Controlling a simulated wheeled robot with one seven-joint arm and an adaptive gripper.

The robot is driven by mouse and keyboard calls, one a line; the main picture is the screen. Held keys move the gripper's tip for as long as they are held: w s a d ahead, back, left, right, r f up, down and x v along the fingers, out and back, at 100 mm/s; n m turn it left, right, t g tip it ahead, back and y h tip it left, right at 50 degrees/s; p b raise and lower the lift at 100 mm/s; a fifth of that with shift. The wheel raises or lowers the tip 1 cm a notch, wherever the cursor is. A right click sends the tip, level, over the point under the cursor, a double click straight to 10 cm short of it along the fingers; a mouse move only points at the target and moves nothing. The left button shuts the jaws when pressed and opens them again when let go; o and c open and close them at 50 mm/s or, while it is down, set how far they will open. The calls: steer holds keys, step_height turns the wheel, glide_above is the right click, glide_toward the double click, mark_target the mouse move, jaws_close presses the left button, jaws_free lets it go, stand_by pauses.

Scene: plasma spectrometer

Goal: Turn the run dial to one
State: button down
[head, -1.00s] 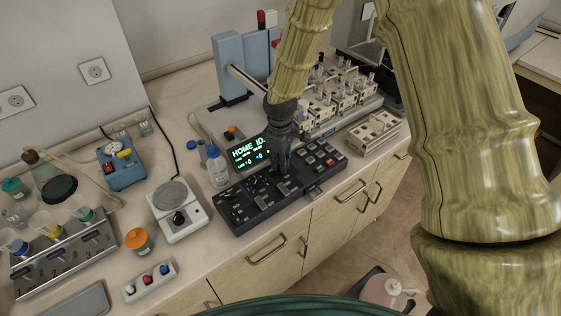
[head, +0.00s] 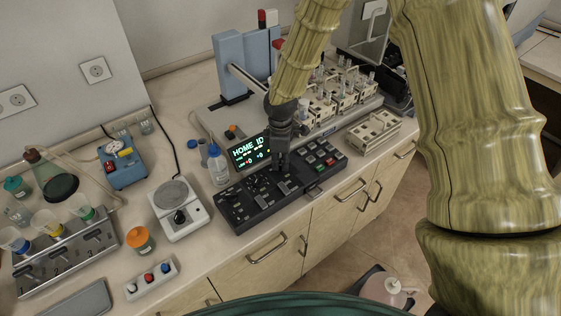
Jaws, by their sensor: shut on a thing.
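The black control panel (head: 262,203) lies on the bench with several small knobs on its left half and coloured buttons on its right. My gripper (head: 282,168) points down onto the middle of this panel and is shut on what I take to be the run dial. My fingers hide the dial, so its pointer and marks cannot be read. A dark display (head: 249,151) with green text beginning "HOME" stands just behind the panel.
A white hotplate (head: 181,222) is further left. A sampler with racks (head: 345,91) fills the bench behind. A beige rack (head: 374,132) sits at the right. Bench in front of the panel is narrow.

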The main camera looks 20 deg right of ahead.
mark_target(280, 165)
steer(key=c, duration=1.6)
jaws_free()
steer(key=shift+r, duration=0.15)
step_height(280, 165, up, 12)
